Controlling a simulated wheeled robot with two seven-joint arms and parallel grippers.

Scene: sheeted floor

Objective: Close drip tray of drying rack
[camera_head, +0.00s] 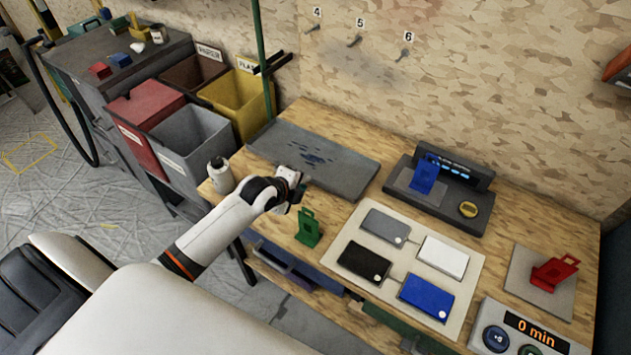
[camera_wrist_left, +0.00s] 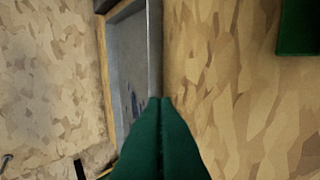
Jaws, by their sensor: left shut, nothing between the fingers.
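A flat grey tray (camera_head: 335,165) with dark blue wet spots lies on the wooden bench at the back, left of centre. I take it for the drip tray; I cannot make out a separate drying rack. My left gripper (camera_head: 297,190) is at the tray's front edge, shut and empty. In the left wrist view its green fingers (camera_wrist_left: 163,110) are pressed together and their tips overlap the end of the tray's grey edge (camera_wrist_left: 155,50). I cannot tell whether they touch it. My right gripper is not in view.
A green stand (camera_head: 308,228) is close to my left gripper. Right are a pale mat (camera_head: 345,240) with several cards, a dark device (camera_head: 455,190) and a red stand (camera_head: 553,272). Bins (camera_head: 190,135) stand left.

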